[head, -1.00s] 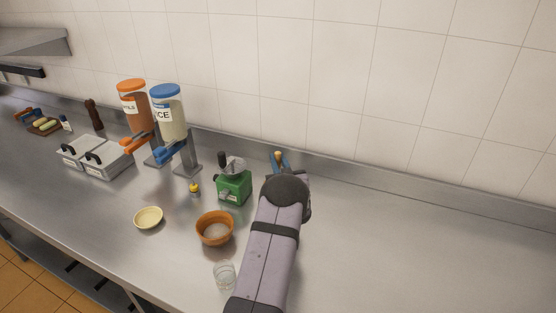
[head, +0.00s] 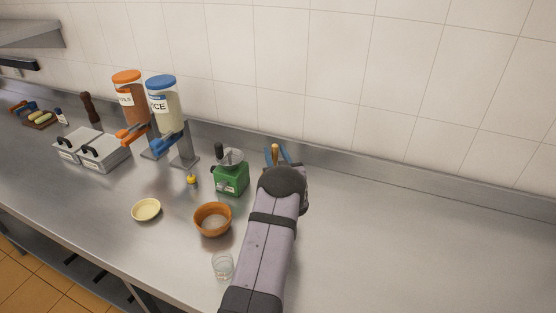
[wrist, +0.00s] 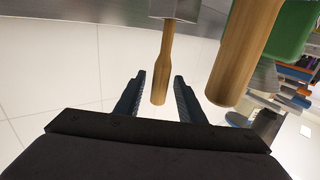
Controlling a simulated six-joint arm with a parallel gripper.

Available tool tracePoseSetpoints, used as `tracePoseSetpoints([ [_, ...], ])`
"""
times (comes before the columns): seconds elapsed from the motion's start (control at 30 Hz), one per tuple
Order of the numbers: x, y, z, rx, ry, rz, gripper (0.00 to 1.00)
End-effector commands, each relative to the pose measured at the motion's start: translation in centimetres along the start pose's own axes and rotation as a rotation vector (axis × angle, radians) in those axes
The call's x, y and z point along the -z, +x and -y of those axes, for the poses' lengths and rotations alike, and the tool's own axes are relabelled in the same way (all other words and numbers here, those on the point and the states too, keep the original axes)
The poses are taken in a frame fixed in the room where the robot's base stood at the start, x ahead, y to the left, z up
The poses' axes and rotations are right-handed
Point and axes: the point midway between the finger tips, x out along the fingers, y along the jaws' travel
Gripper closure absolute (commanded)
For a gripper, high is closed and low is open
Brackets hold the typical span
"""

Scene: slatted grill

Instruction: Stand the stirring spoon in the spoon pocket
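In the wrist view, a slim wooden handle (wrist: 160,80), apparently the stirring spoon's, has its free end between my gripper's fingers. Its other end meets a grey metal holder (wrist: 172,8), apparently the spoon pocket; the spoon's far end is hidden. My gripper (wrist: 158,95) is open, with a visible gap on each side of the handle. In the head view the handle tip (head: 275,151) shows upright between the blue fingers of my gripper (head: 277,155), beyond my arm. The pocket is hidden there by my arm.
A thicker wooden cylinder (wrist: 243,55) is close beside the right finger in the wrist view. A green machine (head: 230,178) stands left of my gripper. An orange bowl (head: 212,219), a glass (head: 222,266) and a yellow bowl (head: 146,210) are nearer. The counter to the right is clear.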

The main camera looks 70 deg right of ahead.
Motion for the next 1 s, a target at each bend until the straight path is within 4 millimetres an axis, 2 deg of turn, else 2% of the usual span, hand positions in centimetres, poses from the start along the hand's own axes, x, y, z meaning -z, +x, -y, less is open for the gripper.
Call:
tracePoseSetpoints([
  [0.07, 0.4, 0.0, 0.0, 0.000, 0.000, 0.000, 0.64],
  [0.27, 0.0, -1.6, -0.1, 0.000, -0.001, 0.000, 0.64],
  [0.8, 0.0, -9.4, -0.1, -0.002, 0.000, 0.000, 0.64],
  [1.0, 0.1, -11.3, -0.1, -0.001, -0.001, -0.001, 0.64],
])
